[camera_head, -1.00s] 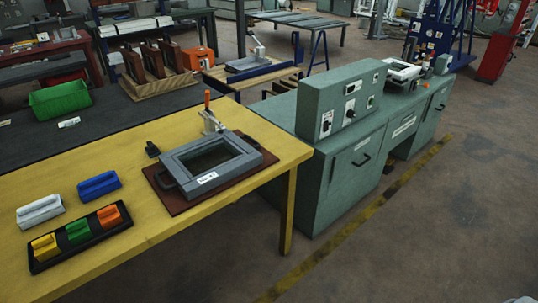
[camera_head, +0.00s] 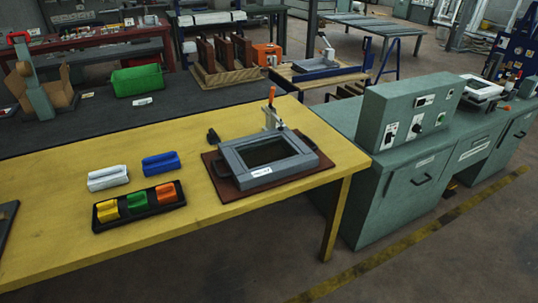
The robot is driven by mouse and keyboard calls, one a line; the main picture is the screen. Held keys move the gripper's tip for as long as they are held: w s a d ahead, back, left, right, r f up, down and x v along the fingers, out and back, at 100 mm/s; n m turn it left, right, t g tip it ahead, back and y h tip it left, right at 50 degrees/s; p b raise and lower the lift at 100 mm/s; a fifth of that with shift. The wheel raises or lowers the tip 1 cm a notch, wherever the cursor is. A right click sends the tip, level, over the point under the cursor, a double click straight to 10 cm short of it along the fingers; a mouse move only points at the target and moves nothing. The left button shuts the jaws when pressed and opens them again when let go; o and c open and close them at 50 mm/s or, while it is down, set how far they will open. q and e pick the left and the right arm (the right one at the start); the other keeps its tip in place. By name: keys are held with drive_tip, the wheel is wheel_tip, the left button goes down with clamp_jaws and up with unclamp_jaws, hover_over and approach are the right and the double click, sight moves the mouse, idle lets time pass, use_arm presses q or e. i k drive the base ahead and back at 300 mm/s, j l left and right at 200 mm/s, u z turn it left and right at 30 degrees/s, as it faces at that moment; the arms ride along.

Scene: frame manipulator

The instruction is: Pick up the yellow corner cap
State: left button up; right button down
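The yellow corner cap (camera_head: 107,210) sits in the left slot of a black tray (camera_head: 140,213) on the yellow table. A green cap (camera_head: 137,202) is in the middle slot and an orange cap (camera_head: 166,193) in the right slot. A white cap (camera_head: 108,178) and a blue cap (camera_head: 161,163) lie loose behind the tray. Neither of my grippers shows in the head view.
The yellow table (camera_head: 60,240) has free room left of and in front of the tray. A grey frame fixture (camera_head: 228,157) with an orange-handled clamp (camera_head: 271,108) stands on a brown board to the right. A green control cabinet (camera_head: 400,190) stands beyond the table's right end.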

sight(108, 210)
drive_tip(key=u, duration=1.25)
